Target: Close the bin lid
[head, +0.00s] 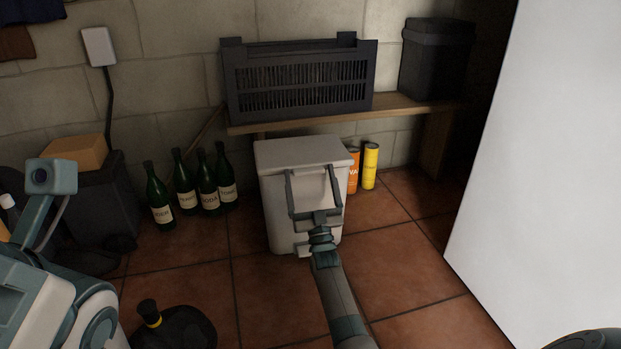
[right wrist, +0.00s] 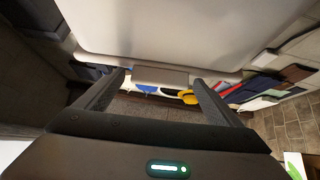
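The bin (head: 277,215) is a pale, box-shaped container standing on the floor below the shelf in the head view. Its pale lid (head: 300,151) lies across the top; I cannot tell whether a small gap stays under it. My right gripper (head: 311,171) is in front of the bin, its two fingers apart and reaching up to the lid's front edge. In the right wrist view a broad pale panel, apparently the lid (right wrist: 180,30), fills the top. A small tab (right wrist: 160,77) shows between the open fingertips, with slight gaps on both sides. My left gripper is not in view.
Several green bottles (head: 207,186) stand left of the bin. Orange and yellow cans (head: 370,166) stand close at its right. A wooden shelf (head: 405,107) holds a dark crate (head: 300,83) behind it. A white panel (head: 540,150) bounds the right. Tiled floor is open right of my arm.

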